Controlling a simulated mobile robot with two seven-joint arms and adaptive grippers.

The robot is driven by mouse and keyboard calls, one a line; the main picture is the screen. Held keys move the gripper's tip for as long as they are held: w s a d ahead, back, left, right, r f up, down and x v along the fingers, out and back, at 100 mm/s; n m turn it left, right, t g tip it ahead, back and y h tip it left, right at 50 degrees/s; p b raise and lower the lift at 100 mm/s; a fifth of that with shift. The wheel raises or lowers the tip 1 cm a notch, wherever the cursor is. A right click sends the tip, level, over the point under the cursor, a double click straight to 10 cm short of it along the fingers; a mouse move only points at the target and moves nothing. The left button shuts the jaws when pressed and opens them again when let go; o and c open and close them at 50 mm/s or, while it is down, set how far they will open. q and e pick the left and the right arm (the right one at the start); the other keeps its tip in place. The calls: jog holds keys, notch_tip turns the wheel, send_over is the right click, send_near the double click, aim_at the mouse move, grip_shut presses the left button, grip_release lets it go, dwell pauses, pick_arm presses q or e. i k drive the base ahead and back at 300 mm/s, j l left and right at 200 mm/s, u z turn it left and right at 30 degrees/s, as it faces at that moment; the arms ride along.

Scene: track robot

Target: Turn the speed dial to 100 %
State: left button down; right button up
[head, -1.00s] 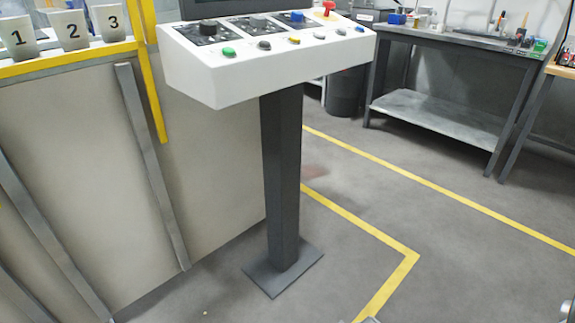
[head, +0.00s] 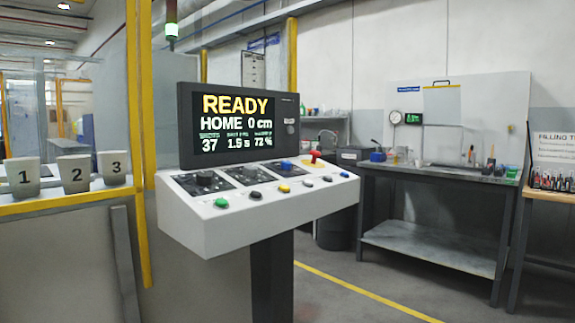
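A white control console (head: 230,222) stands on a dark post in the middle of the head view. I cannot read the plate labels, so I cannot tell which is the speed dial. The screen (head: 238,125) above reads READY, HOME 0 cm, 37, 1.5 s and 72 %. Neither of my grippers is in view.
A front row holds green (head: 221,203), yellow (head: 284,188) and other buttons; a red mushroom button (head: 315,156) sits at the back right. Numbered cups (head: 73,174) stand on a yellow-edged ledge to the left. A workbench (head: 430,178) is behind on the right. Floor right of the console is open.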

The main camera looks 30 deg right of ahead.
aim_at(286, 165)
jog(key=l+u, duration=0.2)
jog(key=l, duration=1.15)
